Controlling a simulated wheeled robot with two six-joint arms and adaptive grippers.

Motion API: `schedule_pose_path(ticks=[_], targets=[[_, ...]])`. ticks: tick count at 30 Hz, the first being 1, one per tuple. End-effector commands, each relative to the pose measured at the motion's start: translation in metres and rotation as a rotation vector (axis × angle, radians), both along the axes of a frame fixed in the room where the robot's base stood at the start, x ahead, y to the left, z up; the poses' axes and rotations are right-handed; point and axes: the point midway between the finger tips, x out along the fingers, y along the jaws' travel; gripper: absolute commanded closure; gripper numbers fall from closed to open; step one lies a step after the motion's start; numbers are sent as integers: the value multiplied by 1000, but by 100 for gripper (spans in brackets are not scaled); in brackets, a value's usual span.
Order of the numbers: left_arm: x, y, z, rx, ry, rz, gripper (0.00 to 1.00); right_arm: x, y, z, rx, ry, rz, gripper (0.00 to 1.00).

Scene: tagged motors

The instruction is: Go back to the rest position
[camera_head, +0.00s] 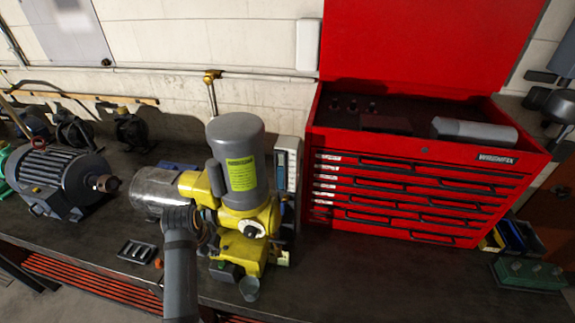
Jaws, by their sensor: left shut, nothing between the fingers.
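My left arm (180,275) rises from the bottom edge, left of centre. Its dark gripper (194,222) is shut and holds nothing. The gripper sits in front of a yellow motor unit (262,215) with a grey upright cylinder (238,145) and a yellow-green tag (242,173). I cannot tell whether it touches the yellow unit. A silver cylinder (152,190) lies just left of it. My right gripper is not in view.
A grey finned motor (62,182) stands at the left of the dark workbench (340,270). An open red tool chest (420,190) stands at the right. A small dark tray (137,252) lies near the front edge. The bench front before the chest is clear.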

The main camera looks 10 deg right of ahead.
Motion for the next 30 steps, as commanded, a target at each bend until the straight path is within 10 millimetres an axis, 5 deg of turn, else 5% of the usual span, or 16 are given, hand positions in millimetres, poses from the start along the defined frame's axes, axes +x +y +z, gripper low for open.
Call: schedule_pose_path(ticks=[8,18,30], targets=[[-6,5,-4,-6,5,50,100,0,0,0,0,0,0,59],[-113,71,-30,-171,6,1003,100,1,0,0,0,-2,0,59],[-189,90,-15,-366,-25,1652,100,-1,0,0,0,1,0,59]])
